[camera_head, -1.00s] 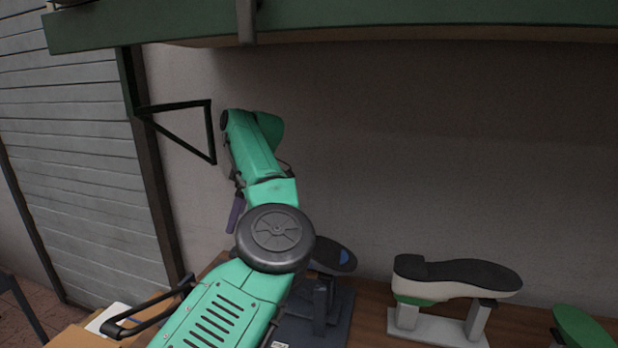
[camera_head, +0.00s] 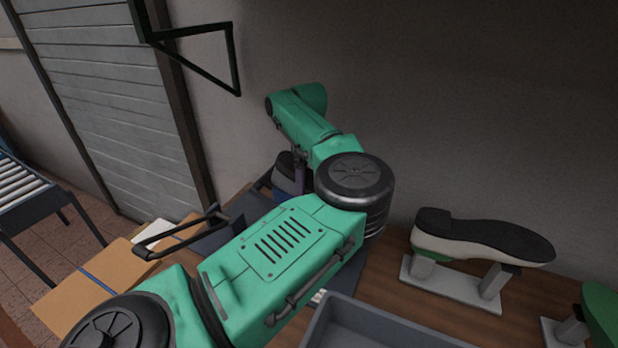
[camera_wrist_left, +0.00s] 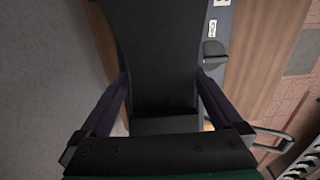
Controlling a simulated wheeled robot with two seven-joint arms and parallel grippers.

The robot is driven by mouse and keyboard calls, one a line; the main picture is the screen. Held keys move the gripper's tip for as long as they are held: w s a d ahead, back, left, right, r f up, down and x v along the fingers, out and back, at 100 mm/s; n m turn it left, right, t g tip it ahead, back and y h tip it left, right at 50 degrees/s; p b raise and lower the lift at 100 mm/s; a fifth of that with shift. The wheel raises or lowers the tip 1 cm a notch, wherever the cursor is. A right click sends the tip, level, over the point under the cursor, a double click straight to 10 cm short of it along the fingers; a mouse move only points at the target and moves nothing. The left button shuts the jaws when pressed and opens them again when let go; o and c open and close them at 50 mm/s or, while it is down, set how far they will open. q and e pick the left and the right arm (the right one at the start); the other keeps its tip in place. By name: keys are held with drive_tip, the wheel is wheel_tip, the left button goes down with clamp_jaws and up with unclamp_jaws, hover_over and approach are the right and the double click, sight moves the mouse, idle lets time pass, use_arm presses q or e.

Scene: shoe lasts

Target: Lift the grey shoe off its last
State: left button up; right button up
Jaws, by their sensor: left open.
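The shoe at the left stand, which I take to be the grey shoe (camera_head: 286,170), shows sole up behind my left arm in the head view. Only a dark sole part and a bluish-grey patch are visible; its last is hidden. In the left wrist view its long dark sole (camera_wrist_left: 160,45) fills the middle. My left gripper (camera_wrist_left: 161,82) is open, with one finger on each side of the sole. I cannot tell whether the fingers touch it. My right gripper is not in view.
A cream shoe with a black sole (camera_head: 480,240) sits upside down on a grey stand to the right. A green last (camera_head: 602,312) is at the right edge. A grey tray (camera_head: 385,333) lies in front. Cardboard (camera_head: 85,290) and a roller conveyor (camera_head: 22,190) are left.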

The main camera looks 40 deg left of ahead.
use_arm(q)
drive_tip(key=shift+s+f, duration=0.15)
drive_tip(key=shift+f, duration=0.05)
drive_tip(key=shift+s, duration=0.1)
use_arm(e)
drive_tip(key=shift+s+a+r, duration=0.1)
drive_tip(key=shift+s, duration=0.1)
use_arm(q)
drive_tip(key=c, duration=1.5)
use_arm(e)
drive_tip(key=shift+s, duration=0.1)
use_arm(q)
drive_tip(key=shift+r+p, duration=3.75)
drive_tip(key=shift+r, duration=3.75)
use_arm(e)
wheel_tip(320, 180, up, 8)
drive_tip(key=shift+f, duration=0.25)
